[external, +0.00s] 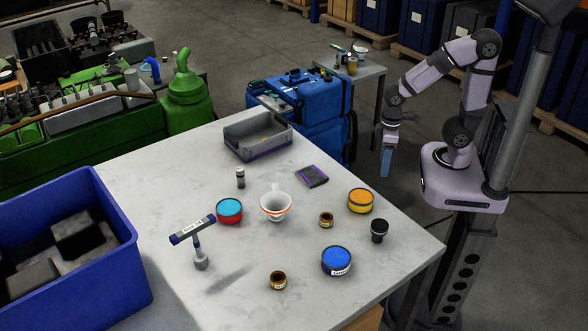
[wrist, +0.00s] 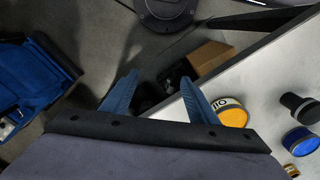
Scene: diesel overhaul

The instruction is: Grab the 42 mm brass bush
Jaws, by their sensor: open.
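Two small brass bushes stand on the grey table. One (external: 326,219) is between the orange tin and the blue tin; the other (external: 278,281) is nearer the front edge. Their markings are too small to read, so I cannot tell which is 42 mm. A brass bush (wrist: 292,171) also shows at the lower right of the wrist view. My gripper (external: 386,174) hangs pointing down beyond the table's right edge, apart from both bushes. In the wrist view my gripper (wrist: 158,78) has its two blue fingers spread with nothing between them.
Around the bushes stand an orange tin (external: 360,201), a blue tin (external: 336,261), a black cylinder (external: 379,231), a white cup (external: 275,205) and a red-and-blue tin (external: 229,211). A T-handled tool (external: 197,242), grey tray (external: 257,140) and blue crate (external: 70,248) are farther left.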

